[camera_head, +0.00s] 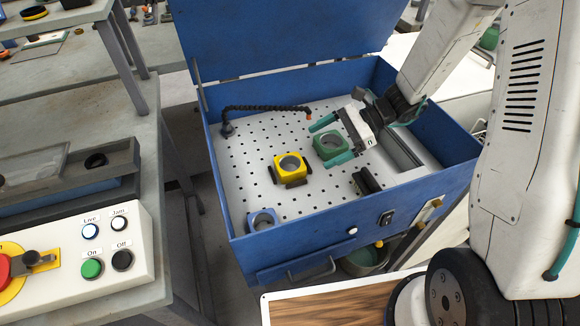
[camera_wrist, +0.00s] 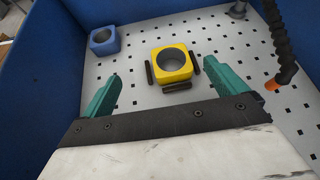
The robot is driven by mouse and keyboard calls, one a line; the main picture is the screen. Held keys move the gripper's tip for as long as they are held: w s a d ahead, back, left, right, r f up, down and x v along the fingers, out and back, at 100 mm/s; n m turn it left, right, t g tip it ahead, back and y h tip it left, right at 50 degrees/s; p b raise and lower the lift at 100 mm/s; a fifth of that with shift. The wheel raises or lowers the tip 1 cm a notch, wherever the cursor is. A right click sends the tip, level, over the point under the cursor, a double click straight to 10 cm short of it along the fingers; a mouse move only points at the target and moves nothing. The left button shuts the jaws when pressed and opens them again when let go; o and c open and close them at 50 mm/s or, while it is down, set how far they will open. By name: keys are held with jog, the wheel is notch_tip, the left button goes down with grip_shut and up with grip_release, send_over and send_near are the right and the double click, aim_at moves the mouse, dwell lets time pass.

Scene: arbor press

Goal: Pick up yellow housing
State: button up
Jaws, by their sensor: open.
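The yellow housing (camera_head: 290,168) is a square block with a round bore. It sits on the white perforated plate inside the blue box, between dark locating bars. In the wrist view the yellow housing (camera_wrist: 172,65) lies ahead of my gripper, between the lines of its fingers but beyond their tips. My gripper (camera_head: 337,141) has two teal fingers spread apart with nothing between them in the wrist view (camera_wrist: 172,85). In the head view it is to the right of the yellow housing, above the plate near the green housing.
A green housing (camera_head: 330,145) shows by my fingers in the head view. A blue housing (camera_head: 262,221) sits at the box's front left corner. A black jointed hose (camera_head: 262,108) with an orange tip arches behind. The blue box walls (camera_head: 215,172) and raised lid (camera_head: 290,40) surround the plate.

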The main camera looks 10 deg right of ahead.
aim_at(298, 160)
jog(key=f, duration=0.1)
jog(key=w+f+m, duration=0.1)
jog(key=f, duration=0.1)
jog(key=shift+w+d+m+t, duration=0.1)
jog(key=shift+w+m+t, duration=0.05)
jog(key=shift+m+t, duration=0.15)
jog(key=shift+w+a+f, duration=0.1)
jog(key=shift+a+f, duration=0.1)
jog(key=shift+f, duration=0.05)
jog(key=x, duration=0.7)
jog(key=shift+a, duration=0.25)
jog(key=shift+r, duration=0.1)
jog(key=c, duration=1.3)
